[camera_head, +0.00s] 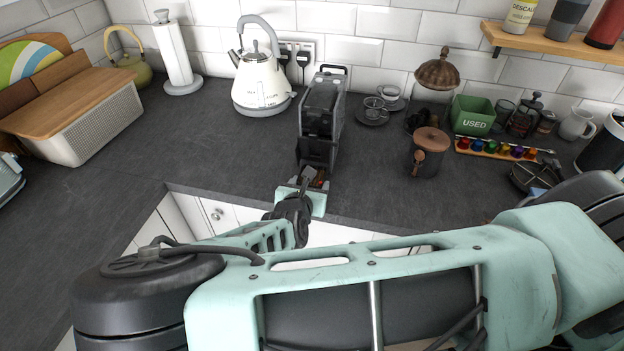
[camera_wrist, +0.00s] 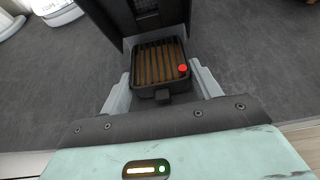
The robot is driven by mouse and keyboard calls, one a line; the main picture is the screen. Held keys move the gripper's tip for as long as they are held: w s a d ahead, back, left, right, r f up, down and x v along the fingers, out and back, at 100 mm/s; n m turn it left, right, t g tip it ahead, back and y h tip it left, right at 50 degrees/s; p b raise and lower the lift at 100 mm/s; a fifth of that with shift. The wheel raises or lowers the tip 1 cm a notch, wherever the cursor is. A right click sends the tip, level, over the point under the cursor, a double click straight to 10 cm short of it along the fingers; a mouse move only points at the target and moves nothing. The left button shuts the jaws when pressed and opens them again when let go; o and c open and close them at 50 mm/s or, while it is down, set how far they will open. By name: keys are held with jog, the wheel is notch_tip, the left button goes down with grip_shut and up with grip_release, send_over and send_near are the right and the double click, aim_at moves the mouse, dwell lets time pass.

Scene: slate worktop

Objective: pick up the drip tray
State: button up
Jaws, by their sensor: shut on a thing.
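The drip tray (camera_wrist: 158,64) is a small dark tray with brown slats and a short tab at its near edge, at the foot of the black coffee machine (camera_head: 321,115). My gripper (camera_wrist: 163,88) is shut on it, a grey finger at each side. In the head view my gripper (camera_head: 308,186) is at the machine's front, near the worktop's front edge, and the tray shows only as a small brownish patch. A red dot shows on the slats' right side in the wrist view. I cannot tell whether the tray is clear of the machine.
A white kettle (camera_head: 261,82) stands left of the machine. Glass cups (camera_head: 374,110) and a jar with a wooden lid (camera_head: 429,152) stand to the right. A capsule rack (camera_head: 496,149) and a green "USED" box (camera_head: 473,115) are farther right.

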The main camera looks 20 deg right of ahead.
jog(key=shift+r+p, duration=0.4)
jog(key=shift+p, duration=0.25)
jog(key=shift+s+a+f, duration=0.1)
jog(key=shift+s+a, duration=0.25)
jog(key=s+a+p, duration=0.1)
jog(key=s+a, duration=0.8)
jog(key=s, duration=0.4)
jog(key=shift+s+a, duration=0.35)
jog(key=shift+a, duration=0.05)
